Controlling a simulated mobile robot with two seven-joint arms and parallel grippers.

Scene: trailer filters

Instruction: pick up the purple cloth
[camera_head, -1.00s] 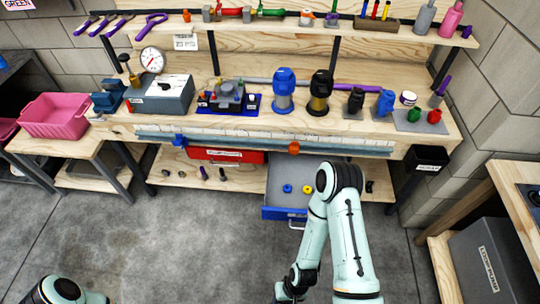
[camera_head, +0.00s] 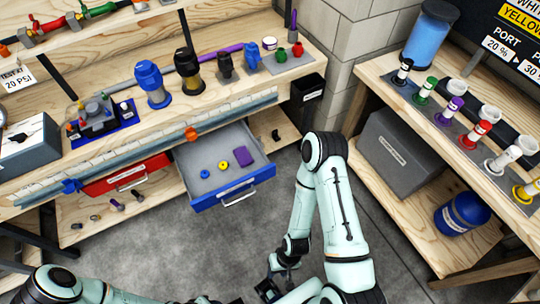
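A small flat purple piece (camera_head: 243,157), which looks like the purple cloth, lies in the open blue-fronted drawer (camera_head: 215,185) under the workbench. A yellow ring (camera_head: 223,165) and a blue ring (camera_head: 205,174) lie to its left in the same drawer. My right gripper (camera_head: 268,290) is low at the bottom edge, well below and apart from the drawer. It is dark and partly cut off, so I cannot tell whether it is open. My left arm shows at the bottom left, but its gripper is out of view.
The workbench (camera_head: 110,150) holds bottles and fittings above the drawer. A red drawer (camera_head: 128,178) is left of the blue one. A wooden shelf unit (camera_head: 400,120) with coloured fittings, a grey box (camera_head: 398,157) and a blue canister (camera_head: 462,214) stands right. Floor before the drawer is clear.

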